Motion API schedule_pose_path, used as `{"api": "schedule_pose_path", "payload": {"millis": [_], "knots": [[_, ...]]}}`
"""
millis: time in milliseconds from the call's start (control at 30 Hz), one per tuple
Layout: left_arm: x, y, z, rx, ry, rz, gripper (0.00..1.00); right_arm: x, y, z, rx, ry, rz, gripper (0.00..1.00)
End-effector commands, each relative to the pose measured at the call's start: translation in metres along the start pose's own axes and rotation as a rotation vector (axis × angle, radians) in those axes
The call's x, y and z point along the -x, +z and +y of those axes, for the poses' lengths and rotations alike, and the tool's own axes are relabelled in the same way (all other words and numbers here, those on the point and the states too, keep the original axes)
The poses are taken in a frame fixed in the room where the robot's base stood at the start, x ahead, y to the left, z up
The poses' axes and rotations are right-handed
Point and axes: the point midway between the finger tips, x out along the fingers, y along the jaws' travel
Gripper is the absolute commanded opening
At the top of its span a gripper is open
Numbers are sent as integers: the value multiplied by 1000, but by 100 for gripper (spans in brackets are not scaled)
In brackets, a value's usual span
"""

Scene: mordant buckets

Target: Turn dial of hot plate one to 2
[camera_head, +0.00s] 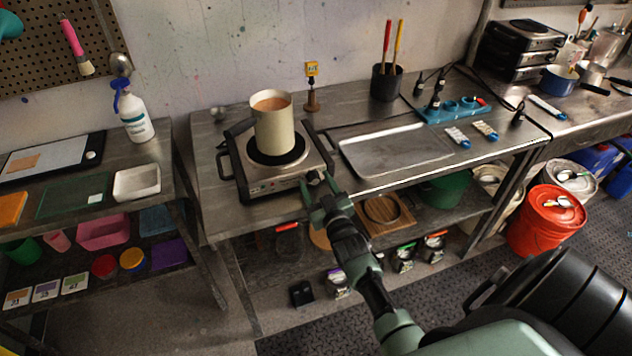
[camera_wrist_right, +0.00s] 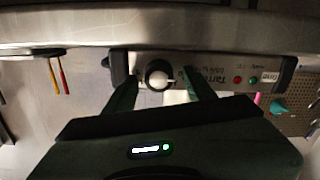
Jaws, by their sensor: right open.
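The hot plate (camera_head: 243,178) stands on the metal table with a cream pot (camera_head: 274,130) of brownish liquid on its burner. Its front panel shows upside down in the right wrist view (camera_wrist_right: 215,70), with a black dial (camera_wrist_right: 158,75) that has a white pointer. My right gripper (camera_head: 317,191) is at the front right corner of the hot plate. Its fingers (camera_wrist_right: 161,92) are open, one on each side of the dial. I cannot tell whether they touch it. The dial's numbers are not readable. My left gripper is not in view.
A metal tray (camera_head: 395,151) lies right of the hot plate. A black cup (camera_head: 386,84) holds red and yellow sticks. A spray bottle (camera_head: 134,117) stands on the left table. A red bucket (camera_head: 543,222) is on the floor.

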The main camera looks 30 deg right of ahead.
Motion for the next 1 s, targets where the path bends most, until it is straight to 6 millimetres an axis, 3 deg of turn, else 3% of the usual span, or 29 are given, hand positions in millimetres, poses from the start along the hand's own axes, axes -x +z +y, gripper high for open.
{"api": "schedule_pose_path", "payload": {"millis": [300, 500, 1000], "knots": [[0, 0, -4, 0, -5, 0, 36, -3, 0, 0, 1, 0, -1, 52], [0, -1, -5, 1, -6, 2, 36, -3, 1, 0, 1, 0, -1, 0], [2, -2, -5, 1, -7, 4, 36, -3, 0, 0, -125, -1, -2, 0]]}}
